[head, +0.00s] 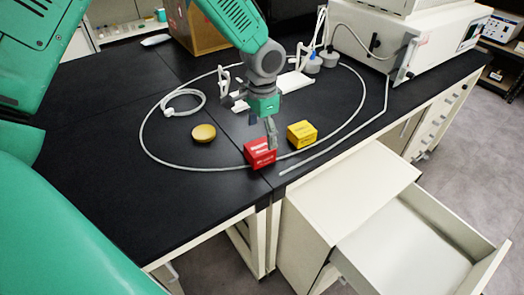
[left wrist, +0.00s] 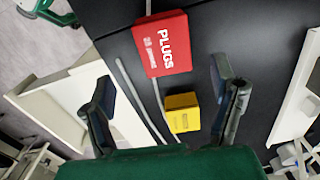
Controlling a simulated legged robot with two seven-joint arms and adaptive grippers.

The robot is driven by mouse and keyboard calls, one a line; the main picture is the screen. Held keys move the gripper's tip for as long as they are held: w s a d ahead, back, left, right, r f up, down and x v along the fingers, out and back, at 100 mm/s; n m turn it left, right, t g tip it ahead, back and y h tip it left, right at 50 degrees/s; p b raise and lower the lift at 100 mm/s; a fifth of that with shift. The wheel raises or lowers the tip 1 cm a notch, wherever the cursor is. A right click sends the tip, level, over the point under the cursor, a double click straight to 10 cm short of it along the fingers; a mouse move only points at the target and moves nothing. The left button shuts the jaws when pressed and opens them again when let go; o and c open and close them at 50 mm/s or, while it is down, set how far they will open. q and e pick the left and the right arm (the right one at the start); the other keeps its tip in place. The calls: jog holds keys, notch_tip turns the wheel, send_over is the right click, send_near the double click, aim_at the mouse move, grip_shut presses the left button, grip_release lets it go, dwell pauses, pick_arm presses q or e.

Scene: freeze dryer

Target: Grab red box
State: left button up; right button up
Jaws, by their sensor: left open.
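The red box (head: 259,155), a small carton, stands on the black table near its front edge. In the left wrist view the red box (left wrist: 164,45), with white lettering "PLUGS", lies beyond the fingertips, toward the top. My left gripper (head: 270,130) comes down from above, with its fingers at the red box's upper right edge in the head view. In the left wrist view my left gripper (left wrist: 163,88) has its fingers wide apart with nothing held. Whether a finger touches the box I cannot tell. My right gripper is not in view.
A yellow box (head: 302,134) stands just right of the red box; it also shows between the fingers in the left wrist view (left wrist: 182,113). A round yellow-brown object (head: 204,133) lies to the left. A grey tube (head: 160,160) loops around them. An open drawer (head: 415,250) juts out below the table's edge.

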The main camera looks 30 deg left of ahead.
aim_at(257, 145)
pick_arm(q)
notch_tip(257, 145, down, 3)
jog(key=shift+w+r, duration=0.1)
jog(key=a+f, duration=0.1)
jog(key=f, duration=0.1)
jog(key=shift+a+f, duration=0.3)
jog(key=shift+a, duration=0.1)
jog(key=f, duration=0.3)
jog(key=shift+d+f, duration=0.2)
jog(key=shift+d, duration=0.1)
jog(key=shift+d+f, duration=0.1)
jog(key=shift+d, duration=0.5)
jog(key=shift+r, duration=0.2)
jog(key=c, duration=0.5)
jog(key=shift+a, duration=0.15)
jog(key=c, duration=0.6)
jog(key=shift+a+f, duration=0.1)
jog(key=shift+a, duration=0.15)
jog(key=shift+c, duration=0.9)
jog(key=shift+a, duration=0.25)
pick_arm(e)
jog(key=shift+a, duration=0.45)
